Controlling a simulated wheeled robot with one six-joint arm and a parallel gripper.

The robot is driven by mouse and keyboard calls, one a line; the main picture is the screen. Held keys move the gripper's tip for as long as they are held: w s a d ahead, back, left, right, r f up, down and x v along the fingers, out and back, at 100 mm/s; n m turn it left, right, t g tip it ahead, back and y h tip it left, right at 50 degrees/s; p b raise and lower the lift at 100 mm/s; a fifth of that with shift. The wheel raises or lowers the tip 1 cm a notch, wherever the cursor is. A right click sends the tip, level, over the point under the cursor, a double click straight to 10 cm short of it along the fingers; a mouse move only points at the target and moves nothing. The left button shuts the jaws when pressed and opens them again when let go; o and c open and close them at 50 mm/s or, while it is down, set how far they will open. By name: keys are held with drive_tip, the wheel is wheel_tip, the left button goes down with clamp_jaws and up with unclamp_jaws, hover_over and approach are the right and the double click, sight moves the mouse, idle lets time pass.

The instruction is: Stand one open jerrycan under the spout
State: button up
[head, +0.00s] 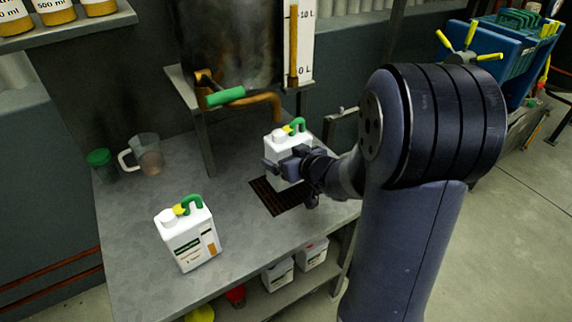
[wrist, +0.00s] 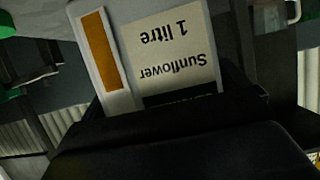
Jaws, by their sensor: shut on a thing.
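A white jerrycan (head: 275,148) with a green handle is gripped by my gripper (head: 284,172), upright at the dark slotted grate (head: 277,199). Its upside-down "Sunflower 1 litre" label (wrist: 172,60) fills the middle of the wrist view. The spout (head: 268,101), a brownish-orange pipe with a green-gripped lever (head: 226,96), ends just above the can's top. I cannot tell whether the can's base touches the grate or its mouth lines up exactly. A second white jerrycan (head: 190,240) with a green handle and yellow part stands on the bench at front left. My gripper hides part of the held can.
The grey bench (head: 135,215) has clear room between the two cans. A metal stand leg (head: 207,148) is left of the held can. More cans (head: 278,276) sit on the lower shelf.

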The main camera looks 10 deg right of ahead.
drive_tip(key=shift+w+a+f+b, duration=0.1)
drive_tip(key=shift+w+f+b, duration=0.1)
drive_tip(key=shift+f+b, duration=0.45)
drive_tip(key=shift+w+a+f+b, duration=0.1)
drive_tip(key=shift+w+f+b, duration=0.1)
drive_tip(key=shift+f, duration=0.85)
drive_tip(key=shift+f, duration=0.15)
drive_tip(key=o, duration=1.3)
drive_tip(key=shift+c, duration=0.2)
drive_tip(key=shift+r, duration=0.25)
drive_tip(key=p+v, duration=0.3)
drive_tip(key=v, duration=0.9)
drive_tip(key=shift+f, duration=0.15)
